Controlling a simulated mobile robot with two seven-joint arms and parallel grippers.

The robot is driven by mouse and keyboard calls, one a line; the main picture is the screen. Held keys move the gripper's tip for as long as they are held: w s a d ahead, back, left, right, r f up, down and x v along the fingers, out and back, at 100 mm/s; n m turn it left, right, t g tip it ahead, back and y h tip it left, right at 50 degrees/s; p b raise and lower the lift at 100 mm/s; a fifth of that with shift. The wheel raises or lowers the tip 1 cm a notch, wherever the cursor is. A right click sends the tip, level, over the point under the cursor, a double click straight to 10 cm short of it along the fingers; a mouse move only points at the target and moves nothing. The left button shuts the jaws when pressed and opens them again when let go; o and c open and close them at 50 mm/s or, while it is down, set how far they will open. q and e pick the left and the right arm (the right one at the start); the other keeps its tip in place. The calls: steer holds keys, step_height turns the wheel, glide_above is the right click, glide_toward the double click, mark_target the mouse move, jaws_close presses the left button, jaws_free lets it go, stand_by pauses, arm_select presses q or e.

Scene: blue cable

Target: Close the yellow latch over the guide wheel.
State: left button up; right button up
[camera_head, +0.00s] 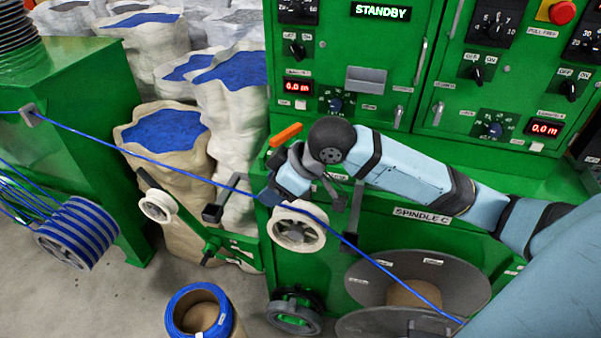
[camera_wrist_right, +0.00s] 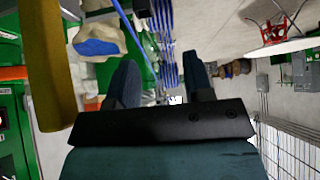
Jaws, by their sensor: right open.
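The white guide wheel (camera_head: 297,226) is on the green machine front, and the blue cable (camera_head: 347,243) runs down past it to the right. My right gripper (camera_head: 268,197) is just above and left of this wheel, by the cable. In the right wrist view its two dark fingers (camera_wrist_right: 163,85) stand apart with nothing clearly between them. An orange lever (camera_head: 285,134) sticks out above my wrist. A dull yellow bar (camera_wrist_right: 50,65) is close to the wrist camera at left; I cannot tell whether it is the latch. My left gripper is not in view.
A second white wheel (camera_head: 157,206) sits on a green arm at left. A grey spool (camera_head: 455,285) stands below my right arm. A blue-wound roll (camera_head: 200,315) stands on the floor. Sacks (camera_head: 165,165) fill the back left. The floor at lower left is clear.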

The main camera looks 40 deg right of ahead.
steer(key=s+d+r+g+h+b, duration=0.1)
steer(key=s+d+r+g+h, duration=0.15)
steer(key=d+r, duration=0.9)
steer(key=shift+t+h, duration=0.25)
steer(key=shift+t, duration=0.2)
steer(key=x, duration=0.4)
steer(key=a+b+x, duration=0.1)
steer(key=x, duration=0.7)
steer(key=shift+w+a+r+b, duration=0.25)
steer(key=shift+w+a+b, duration=0.05)
steer(key=shift+a, duration=0.05)
jaws_close()
